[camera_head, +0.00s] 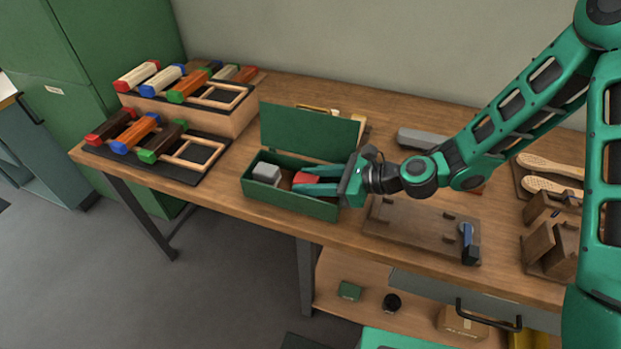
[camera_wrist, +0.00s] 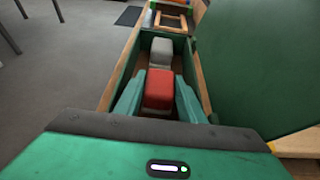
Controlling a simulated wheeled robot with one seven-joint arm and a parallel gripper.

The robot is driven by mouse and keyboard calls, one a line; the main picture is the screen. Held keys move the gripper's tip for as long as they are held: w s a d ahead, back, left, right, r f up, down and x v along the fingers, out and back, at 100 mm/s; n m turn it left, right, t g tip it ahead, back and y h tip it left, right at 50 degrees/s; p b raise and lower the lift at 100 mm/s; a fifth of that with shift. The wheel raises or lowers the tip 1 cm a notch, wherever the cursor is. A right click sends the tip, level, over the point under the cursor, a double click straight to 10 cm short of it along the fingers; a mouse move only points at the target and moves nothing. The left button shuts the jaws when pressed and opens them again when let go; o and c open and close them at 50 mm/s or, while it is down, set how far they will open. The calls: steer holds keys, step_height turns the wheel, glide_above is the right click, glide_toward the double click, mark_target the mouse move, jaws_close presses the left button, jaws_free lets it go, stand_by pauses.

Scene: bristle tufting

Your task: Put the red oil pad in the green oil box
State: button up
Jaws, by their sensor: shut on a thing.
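The green oil box (camera_head: 292,207) stands on the workbench with its lid (camera_head: 310,132) open and upright at the back. Its wall also shows in the wrist view (camera_wrist: 133,57). My gripper (camera_head: 307,184) reaches in from the right, with its fingers at the box opening. It is shut on the red oil pad (camera_head: 304,178), which sits between the two fingers in the wrist view (camera_wrist: 159,90). The pad is in or just over the right part of the box; I cannot tell whether it touches the bottom. A grey block (camera_head: 266,172) lies in the left part of the box.
Black racks with coloured wooden blocks (camera_head: 150,139) stand on the left of the bench. A wooden board (camera_head: 415,228) with a blue-handled tool (camera_head: 467,240) lies right of the box. Wooden brushes (camera_head: 550,167) lie at the far right. A grey object (camera_head: 421,138) is behind my arm.

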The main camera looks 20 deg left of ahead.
steer(key=o, duration=0.8)
steer(key=shift+c, duration=0.2)
steer(key=shift+d+r, duration=0.2)
steer(key=shift+d, duration=0.1)
steer(key=v, duration=1.1)
steer(key=shift+d, duration=0.15)
steer(key=shift+s+r, duration=0.1)
